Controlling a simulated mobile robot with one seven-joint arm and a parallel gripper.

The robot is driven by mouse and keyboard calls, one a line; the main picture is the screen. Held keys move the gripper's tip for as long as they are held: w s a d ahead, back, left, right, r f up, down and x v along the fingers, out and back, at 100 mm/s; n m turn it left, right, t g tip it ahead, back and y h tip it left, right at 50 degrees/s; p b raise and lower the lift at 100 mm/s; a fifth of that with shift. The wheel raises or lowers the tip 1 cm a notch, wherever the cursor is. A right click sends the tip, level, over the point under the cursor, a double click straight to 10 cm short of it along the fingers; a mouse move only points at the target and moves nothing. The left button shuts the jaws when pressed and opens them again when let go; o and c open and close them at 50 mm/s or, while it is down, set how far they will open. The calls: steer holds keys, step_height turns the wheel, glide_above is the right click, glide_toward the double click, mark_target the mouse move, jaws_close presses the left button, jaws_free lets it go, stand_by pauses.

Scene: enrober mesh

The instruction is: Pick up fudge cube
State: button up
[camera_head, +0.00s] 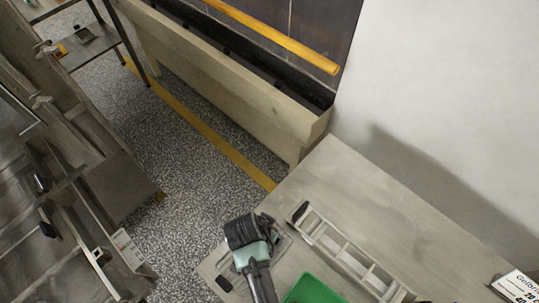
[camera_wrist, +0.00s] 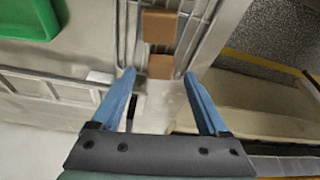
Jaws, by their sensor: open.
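Two brown fudge cubes show in the wrist view, one farther up (camera_wrist: 160,26) and one nearer (camera_wrist: 160,67). They lie in line on a metal rack with long bars (camera_wrist: 187,45). My gripper (camera_wrist: 158,75) has its two blue fingers spread, with nothing held. The nearer cube appears between the fingertips in the picture; I cannot tell how far below them it is. In the head view my wrist (camera_head: 248,235) is above the table's left part and hides the cubes.
A green tray (camera_head: 312,290) stands at the front of the grey table (camera_head: 345,170); it also shows in the wrist view (camera_wrist: 28,18). A ladder-like metal frame (camera_head: 345,248) lies right of my wrist. A white label (camera_head: 518,286) is at far right. The table's back is clear.

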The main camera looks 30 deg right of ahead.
steer(key=shift+x, duration=1.1)
steer(key=shift+c, duration=0.3)
steer(key=c, duration=1)
steer(key=shift+r, duration=0.15)
